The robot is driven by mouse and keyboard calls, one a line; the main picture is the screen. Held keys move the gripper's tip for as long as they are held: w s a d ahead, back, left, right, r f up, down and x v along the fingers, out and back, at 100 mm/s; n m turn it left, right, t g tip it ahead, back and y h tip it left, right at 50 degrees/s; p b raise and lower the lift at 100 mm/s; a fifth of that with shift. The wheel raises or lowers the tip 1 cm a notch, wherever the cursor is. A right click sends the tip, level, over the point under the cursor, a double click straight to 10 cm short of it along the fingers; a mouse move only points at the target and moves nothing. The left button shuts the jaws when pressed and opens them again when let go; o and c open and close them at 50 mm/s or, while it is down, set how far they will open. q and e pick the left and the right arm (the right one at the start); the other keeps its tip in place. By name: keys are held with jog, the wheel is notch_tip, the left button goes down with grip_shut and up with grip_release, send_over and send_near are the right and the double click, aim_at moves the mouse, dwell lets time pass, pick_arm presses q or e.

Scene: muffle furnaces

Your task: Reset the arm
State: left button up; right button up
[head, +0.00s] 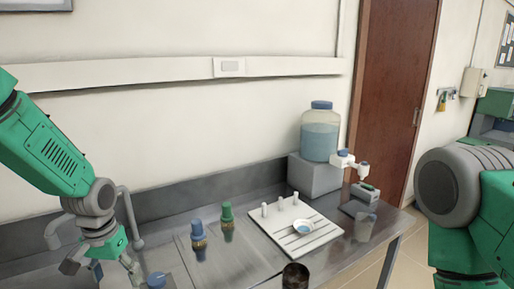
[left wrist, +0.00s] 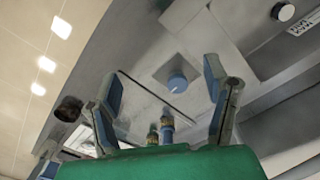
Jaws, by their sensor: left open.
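My left arm comes in from the left in the head view, and its left gripper (head: 103,268) hangs low over the left part of the metal table. In the left wrist view the left gripper (left wrist: 163,88) has its two blue-padded fingers wide apart with nothing held between them. A blue round knob (left wrist: 177,82) on a grey square base appears beyond the fingers, apart from them. My right arm shows at the right edge of the head view, but its gripper is out of view.
The metal table (head: 255,262) holds blue (head: 198,232) and green (head: 227,215) topped bottles, a white board (head: 315,238) with a small dish (head: 303,227), a dark cup (head: 295,275), a clear beaker (head: 364,226) and a water jug (head: 320,135) on a grey block. A wall stands behind.

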pick_arm(q)
jog(key=s+d+f, duration=0.2)
jog(key=s+f, duration=1.7)
jog(key=s+f+n, duration=0.1)
jog(key=s, duration=1)
notch_tip(320, 180, down, 19)
jog(key=w+d+m+b, duration=0.1)
jog(key=b, duration=1.8)
jog(key=shift+w, duration=0.3)
pick_arm(e)
notch_tip(320, 180, down, 19)
jog(key=shift+w+f, duration=0.2)
jog(key=shift+w, duration=0.15)
